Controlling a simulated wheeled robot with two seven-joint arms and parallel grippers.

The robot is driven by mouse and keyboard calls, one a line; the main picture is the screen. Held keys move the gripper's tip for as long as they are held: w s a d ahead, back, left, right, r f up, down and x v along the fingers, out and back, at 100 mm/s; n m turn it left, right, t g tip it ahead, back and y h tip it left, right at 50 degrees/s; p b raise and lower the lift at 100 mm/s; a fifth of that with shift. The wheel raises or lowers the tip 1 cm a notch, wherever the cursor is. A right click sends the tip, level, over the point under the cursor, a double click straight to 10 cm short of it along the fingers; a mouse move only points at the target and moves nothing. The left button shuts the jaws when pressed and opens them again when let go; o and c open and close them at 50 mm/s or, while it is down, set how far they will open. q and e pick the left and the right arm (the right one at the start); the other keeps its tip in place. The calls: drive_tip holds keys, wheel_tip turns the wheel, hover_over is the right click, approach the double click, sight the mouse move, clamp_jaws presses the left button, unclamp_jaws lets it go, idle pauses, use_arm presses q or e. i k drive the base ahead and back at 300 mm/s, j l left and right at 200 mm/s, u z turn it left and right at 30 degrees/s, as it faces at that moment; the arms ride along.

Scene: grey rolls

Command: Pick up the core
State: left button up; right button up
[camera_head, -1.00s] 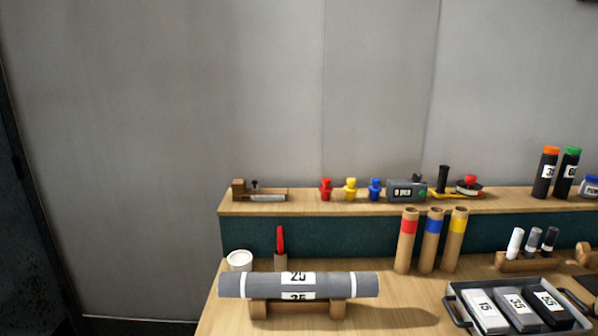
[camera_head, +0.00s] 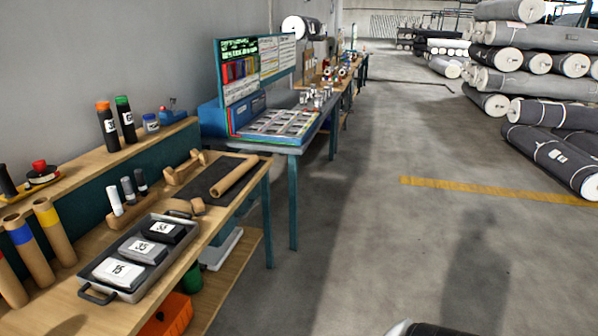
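Several brown cardboard cores stand upright at the left end of the wooden bench. One has a yellow band (camera_head: 55,232), one a blue band (camera_head: 28,252), and a third is cut off by the left edge. Another bare brown cardboard core (camera_head: 234,178) lies slanted on a dark mat (camera_head: 205,180) at the bench's right end. I cannot tell from the view which one is the task's core. Neither of my grippers shows. A small white and dark shape at the bottom edge is too cut off to identify.
A metal tray (camera_head: 131,296) with blocks marked 15, 35 and 55 lies on the bench. Small bottles (camera_head: 128,190) stand in a wooden holder. A blue table (camera_head: 293,146) stands beyond. Grey rolls (camera_head: 555,158) are stacked at right. The grey floor (camera_head: 390,250) between is clear.

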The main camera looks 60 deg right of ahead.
sight(219, 189)
drive_tip(key=z, duration=1.4)
